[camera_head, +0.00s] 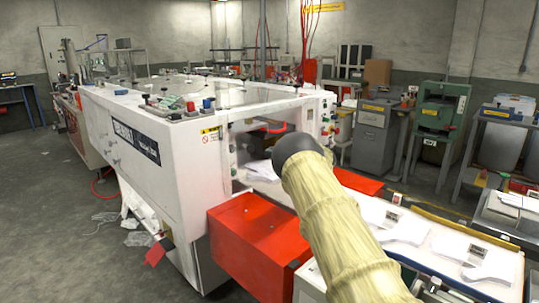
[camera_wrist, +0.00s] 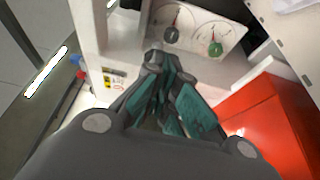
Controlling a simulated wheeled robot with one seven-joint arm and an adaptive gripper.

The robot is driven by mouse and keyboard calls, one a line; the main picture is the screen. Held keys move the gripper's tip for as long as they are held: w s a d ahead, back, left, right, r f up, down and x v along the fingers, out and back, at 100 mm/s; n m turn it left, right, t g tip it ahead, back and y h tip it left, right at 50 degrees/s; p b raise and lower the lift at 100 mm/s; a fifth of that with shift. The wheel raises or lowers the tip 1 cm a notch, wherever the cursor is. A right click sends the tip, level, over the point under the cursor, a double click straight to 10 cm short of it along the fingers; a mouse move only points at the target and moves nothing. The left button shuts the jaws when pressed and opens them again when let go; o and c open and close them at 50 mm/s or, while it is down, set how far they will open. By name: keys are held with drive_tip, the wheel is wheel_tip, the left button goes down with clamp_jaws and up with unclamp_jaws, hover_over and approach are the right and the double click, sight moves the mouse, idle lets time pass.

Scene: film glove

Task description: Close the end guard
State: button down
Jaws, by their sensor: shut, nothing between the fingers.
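The white glove machine (camera_head: 165,150) stands left of centre in the head view, with an opening (camera_head: 262,140) at its near end. A clear, greyish panel (camera_head: 250,97) lies over the top of that end. I cannot tell for certain which part is the end guard, or how far it stands open. In the wrist view my gripper (camera_wrist: 168,78) is shut and empty, in front of a white panel with two gauges (camera_wrist: 193,40). Contact with the machine cannot be told. In the head view my arm hides the gripper and part of the opening.
A red box (camera_head: 250,235) juts out below the opening; it also shows in the wrist view (camera_wrist: 268,125). A conveyor (camera_head: 460,265) with white gloves runs to the right. A warning label (camera_wrist: 113,80) is left of my gripper. The floor at left is mostly clear.

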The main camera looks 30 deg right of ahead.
drive_tip(key=d, duration=0.7)
drive_tip(key=shift+s+b, duration=0.25)
drive_tip(key=shift+b, duration=0.2)
